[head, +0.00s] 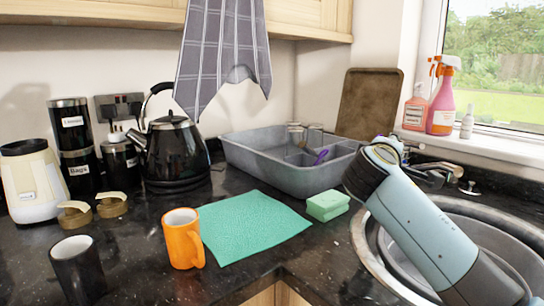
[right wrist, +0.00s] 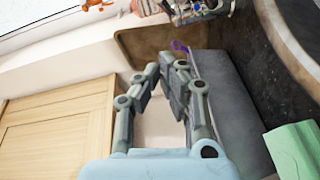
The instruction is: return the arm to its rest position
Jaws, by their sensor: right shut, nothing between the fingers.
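My right arm (head: 425,225) comes in from the lower right in the head view, a pale blue link with dark joints. It reaches over the sink, and its far end stands in front of the tap area. I cannot make out the right gripper's fingers in the head view. In the right wrist view my right gripper (right wrist: 164,74) shows its grey jointed fingers, shut with nothing held. My left gripper is not in view.
A round sink (head: 362,246) lies under my right arm. A green sponge (head: 328,204), a grey dish tub (head: 262,165), a teal cloth (head: 250,225) and an orange mug (head: 183,240) stand to its left. A black kettle (head: 173,152) is farther left. Spray bottles (head: 442,100) stand on the windowsill.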

